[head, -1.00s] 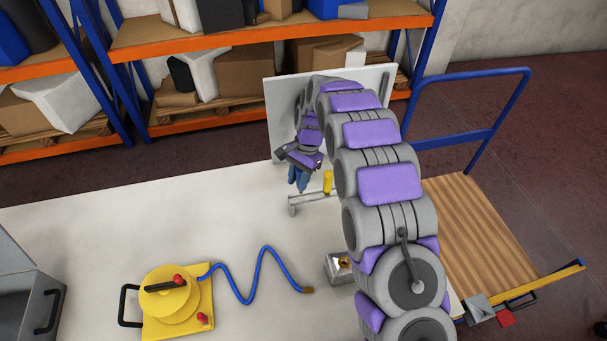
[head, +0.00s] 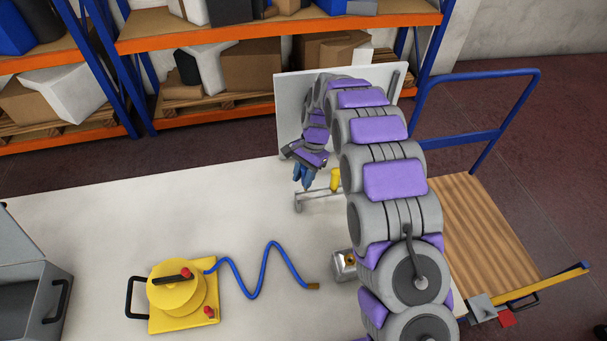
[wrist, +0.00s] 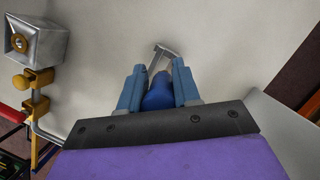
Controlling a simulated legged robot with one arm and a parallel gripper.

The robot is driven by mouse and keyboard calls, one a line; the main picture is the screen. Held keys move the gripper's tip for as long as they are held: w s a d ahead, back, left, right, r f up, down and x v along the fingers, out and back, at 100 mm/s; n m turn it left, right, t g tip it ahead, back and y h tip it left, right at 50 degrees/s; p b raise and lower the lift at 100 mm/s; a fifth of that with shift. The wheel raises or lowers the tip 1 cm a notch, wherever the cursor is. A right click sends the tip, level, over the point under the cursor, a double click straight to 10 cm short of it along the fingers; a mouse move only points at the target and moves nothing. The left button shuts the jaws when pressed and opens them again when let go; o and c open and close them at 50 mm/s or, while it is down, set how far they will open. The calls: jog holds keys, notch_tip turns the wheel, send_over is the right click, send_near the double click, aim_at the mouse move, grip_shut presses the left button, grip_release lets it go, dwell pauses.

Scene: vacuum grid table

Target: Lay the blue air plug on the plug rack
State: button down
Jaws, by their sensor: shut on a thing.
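My gripper (head: 304,174) points down over the far part of the white table. In the wrist view its two blue fingers (wrist: 158,92) are closed on the blue air plug (wrist: 159,94), which is dark blue and rounded. In the head view the fingers and plug blend together. The plug rack (head: 318,197) is a low grey metal rail under and just in front of the gripper. A yellow plug (head: 336,180) is at the rack, right of my gripper. I cannot tell whether the blue plug touches the rack.
A yellow vacuum unit (head: 178,290) with a blue hose (head: 262,268) lies at the front left. A metal block (head: 343,264) with a brass port stands beside my arm. A white panel (head: 292,110) rises behind the gripper. The white table's left middle is clear.

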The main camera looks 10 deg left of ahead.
jog(key=shift+d+r, duration=0.25)
jog(key=shift+d, duration=0.9)
jog(key=shift+a+f, duration=0.25)
jog(key=shift+a, duration=0.9)
jog(key=shift+d+f+p, duration=0.1)
jog(key=shift+f+p, duration=0.2)
jog(key=shift+p, duration=0.05)
jog(key=shift+d+f, duration=0.2)
jog(key=shift+d, duration=0.4)
jog(key=shift+a+r, duration=0.1)
jog(key=shift+a, duration=0.05)
